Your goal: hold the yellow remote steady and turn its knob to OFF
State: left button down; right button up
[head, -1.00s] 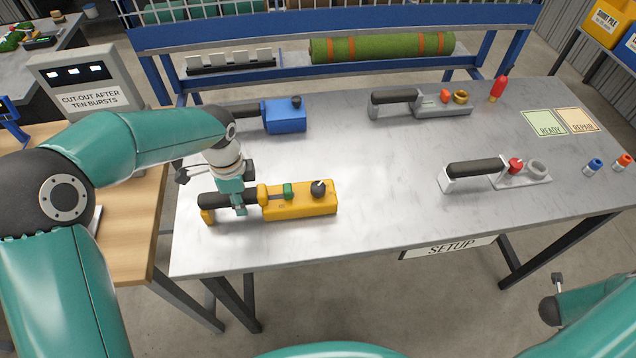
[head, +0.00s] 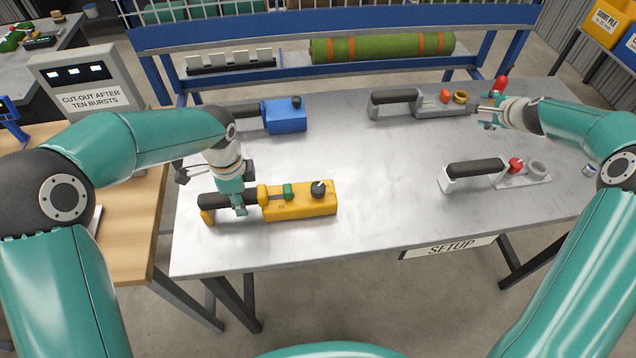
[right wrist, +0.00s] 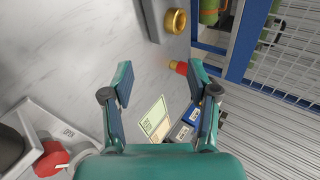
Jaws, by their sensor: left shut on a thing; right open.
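The yellow remote (head: 300,203) lies on the left front of the grey table. It has a black handle, a green button and a dark knob (head: 318,188) with a light mark on top. The knob's setting is too small to read. My left gripper (head: 239,208) is shut on the remote's black handle, left of the yellow body. My right gripper (head: 484,117) is open and empty over the table's back right, far from the yellow remote. Its two open fingers also show in the right wrist view (right wrist: 160,90).
A blue device (head: 285,117) and a grey one (head: 440,104) lie at the back. A white-grey device (head: 520,180) with a red knob lies at the right. A red-and-gold piece (head: 501,83) stands near my right gripper. The table's middle is clear.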

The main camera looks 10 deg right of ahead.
pick_arm(q)
jog(key=shift+f, duration=0.1)
pick_arm(e)
jog(key=w+a+r+n+g+y, duration=0.15)
jog(key=a+n, duration=0.25)
jog(key=a, duration=0.4)
jog(key=w+a+n+y, duration=0.1)
jog(key=a+n+y, duration=0.25)
jog(key=a, duration=0.45)
jog(key=n+g+h, duration=0.3)
jog(key=n+g, duration=0.6)
jog(key=n, duration=1.6)
send_near(318, 186)
jog(key=shift+t, duration=0.25)
notch_tip(318, 186, down, 10)
jog(key=shift+s+r, duration=0.1)
jog(key=shift+s, duration=0.05)
